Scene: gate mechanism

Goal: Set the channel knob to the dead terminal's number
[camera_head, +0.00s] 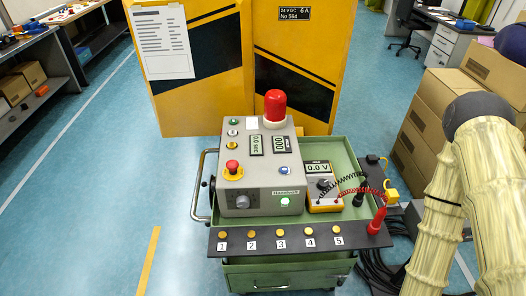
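A grey control box (262,165) stands on a green cart. A round knob (242,201) is on its lower front; its setting is too small to read, and I cannot tell whether it is the channel knob. A black strip (265,247) along the cart's front carries several brass terminals, labelled 1 (223,234), 2 (251,233), 3 (280,232), 4 (309,230) and 5 (338,229). A yellow multimeter (322,190) beside the box reads 0.0 V. A red probe (376,222) stands upright at the strip's right end. My gripper is out of view; my arm shows at the right.
The box carries a red lamp (275,108), a red mushroom button (232,168), small displays and a lit green switch (285,201). Yellow cabinets (222,75) stand behind. Cardboard boxes (431,125) and dark cables (383,268) are at right. Floor on the left is clear.

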